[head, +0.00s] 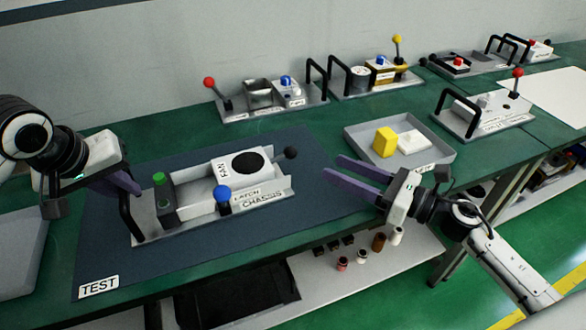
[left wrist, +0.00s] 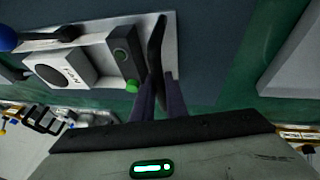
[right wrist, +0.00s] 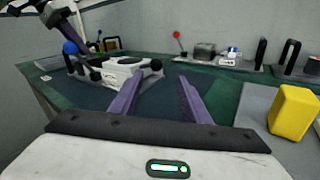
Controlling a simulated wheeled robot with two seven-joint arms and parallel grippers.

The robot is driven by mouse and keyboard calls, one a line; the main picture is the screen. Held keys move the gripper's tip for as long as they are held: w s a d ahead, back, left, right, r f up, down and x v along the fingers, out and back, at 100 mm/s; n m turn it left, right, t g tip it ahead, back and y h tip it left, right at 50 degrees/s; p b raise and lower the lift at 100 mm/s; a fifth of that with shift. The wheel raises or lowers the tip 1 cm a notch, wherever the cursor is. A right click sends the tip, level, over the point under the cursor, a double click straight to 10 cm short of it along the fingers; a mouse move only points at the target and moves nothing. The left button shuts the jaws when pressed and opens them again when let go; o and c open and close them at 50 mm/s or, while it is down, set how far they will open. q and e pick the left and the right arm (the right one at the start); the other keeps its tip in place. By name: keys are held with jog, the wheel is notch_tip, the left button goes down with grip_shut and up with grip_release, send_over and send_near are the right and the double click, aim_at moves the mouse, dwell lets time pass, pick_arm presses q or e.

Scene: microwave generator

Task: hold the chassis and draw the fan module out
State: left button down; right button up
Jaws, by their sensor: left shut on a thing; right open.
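The grey chassis (head: 160,233) lies on the dark mat, with a black handle at its left end. The white fan module (head: 205,180), marked FAN with a round black grille, sits in it. A black knob (head: 291,153) sticks out at its right end. A blue-knobbed latch (head: 223,193) stands at the front side, and a green button (head: 159,179) tops the block on the left. My left gripper (left wrist: 163,95) is shut on the chassis handle (left wrist: 156,50). My right gripper (head: 345,175) is open and empty, right of the chassis, its fingers pointing towards the fan end.
A grey tray (head: 437,158) with a yellow block (head: 385,142) and a white block (head: 413,141) stands behind my right gripper. Several panels with levers and black handles line the back. Small jars (head: 360,256) stand on a shelf below the front edge.

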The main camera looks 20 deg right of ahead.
pick_arm(q)
jog(key=shift+s+a+f, duration=0.1)
jog(key=shift+a+f, duration=0.1)
jog(key=shift+f, duration=0.2)
pick_arm(e)
jog(key=shift+v, duration=1.45)
pick_arm(q)
jog(key=c, duration=1.7)
grip_release()
jog(key=shift+c, duration=0.2)
pick_arm(e)
jog(key=shift+w, duration=0.1)
pick_arm(q)
jog(key=shift+o, duration=0.3)
jog(key=shift+r, duration=0.15)
pick_arm(e)
jog(key=shift+a, duration=0.1)
pick_arm(q)
jog(key=shift+d, duration=0.1)
jog(key=shift+r, duration=0.2)
jog(key=v, duration=1.1)
jog(key=shift+r, duration=0.3)
jog(key=shift+s, duration=0.1)
